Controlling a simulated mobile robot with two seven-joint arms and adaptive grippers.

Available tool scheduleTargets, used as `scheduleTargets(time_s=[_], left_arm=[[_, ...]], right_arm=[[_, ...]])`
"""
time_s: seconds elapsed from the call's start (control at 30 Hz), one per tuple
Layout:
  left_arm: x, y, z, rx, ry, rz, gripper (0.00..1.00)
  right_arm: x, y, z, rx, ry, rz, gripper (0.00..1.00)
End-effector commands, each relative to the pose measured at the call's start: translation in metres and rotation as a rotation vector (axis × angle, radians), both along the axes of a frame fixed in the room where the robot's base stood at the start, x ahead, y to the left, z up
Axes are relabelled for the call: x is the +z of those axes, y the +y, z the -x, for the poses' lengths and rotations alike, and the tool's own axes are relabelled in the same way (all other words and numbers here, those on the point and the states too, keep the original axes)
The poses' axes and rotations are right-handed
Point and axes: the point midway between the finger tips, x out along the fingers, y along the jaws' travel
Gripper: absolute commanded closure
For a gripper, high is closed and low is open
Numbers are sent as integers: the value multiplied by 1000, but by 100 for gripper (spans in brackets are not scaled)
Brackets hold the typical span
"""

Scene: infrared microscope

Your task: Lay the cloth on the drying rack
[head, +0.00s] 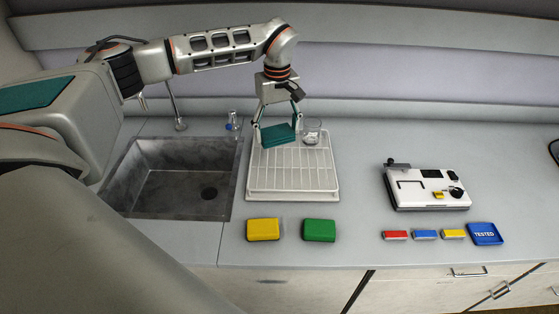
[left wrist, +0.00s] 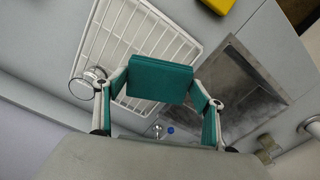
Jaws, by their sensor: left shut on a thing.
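My left gripper (head: 278,128) is shut on a folded teal cloth (head: 279,140). In the left wrist view the cloth (left wrist: 159,80) spans the space between the two fingers of the gripper (left wrist: 160,95). The white wire drying rack (head: 292,178) stands on the counter right of the sink. The cloth is over the back part of the rack; I cannot tell whether it touches the wires. The rack (left wrist: 104,38) also shows behind the cloth in the left wrist view. My right gripper is not in view.
A clear glass (head: 312,132) stands at the rack's back right corner, close to the gripper. The sink (head: 160,190) is on the left. Yellow (head: 263,229) and green (head: 319,230) pads lie in front of the rack. A white instrument (head: 428,188) sits farther right.

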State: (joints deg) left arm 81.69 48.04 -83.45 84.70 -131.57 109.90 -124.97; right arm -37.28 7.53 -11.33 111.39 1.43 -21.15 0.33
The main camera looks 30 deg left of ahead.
Motion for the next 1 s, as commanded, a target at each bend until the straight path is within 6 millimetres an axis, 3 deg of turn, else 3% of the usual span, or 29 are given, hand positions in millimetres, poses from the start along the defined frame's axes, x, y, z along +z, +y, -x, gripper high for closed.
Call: scheduleTargets(time_s=[0.1,0.33,0.63,0.83,1.0], left_arm=[[-32,-1,1,-2,4,1,48],[-78,-1,1,-1,2,1,48],[-100,0,0,-2,0,0,48],[-127,-1,0,-2,1,2,48],[-131,0,0,-2,-2,0,48]], right_arm=[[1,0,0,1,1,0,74],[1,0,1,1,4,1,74],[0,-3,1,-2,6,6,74],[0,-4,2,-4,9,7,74],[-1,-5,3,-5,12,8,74]])
